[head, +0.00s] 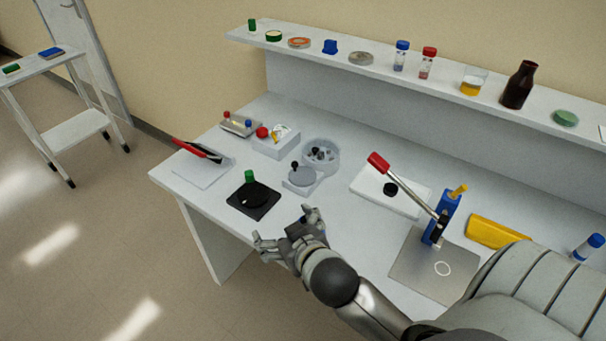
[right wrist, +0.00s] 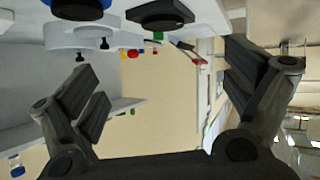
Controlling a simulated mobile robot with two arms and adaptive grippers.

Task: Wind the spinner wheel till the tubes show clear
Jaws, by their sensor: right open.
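The spinner (head: 320,152) is a clear round bowl with dark tubes inside, towards the back of the white bench in the head view. In front of it is a grey wheel (head: 302,178) with a dark knob (head: 295,165), on a white base. The tubes are too small to tell whether they look clear. My right gripper (head: 283,227) is open and empty, in front of the wheel and apart from it, near the bench's front edge. The right wrist view shows its spread fingers (right wrist: 160,72), with white round parts and dark knobs beyond. My left gripper is not in view.
A black plate with a disc (head: 254,197) and green cap lies left of my gripper. A red-handled lever press (head: 433,215) stands to the right. A white block (head: 276,142) is behind the wheel. A shelf with bottles (head: 518,85) runs along the back.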

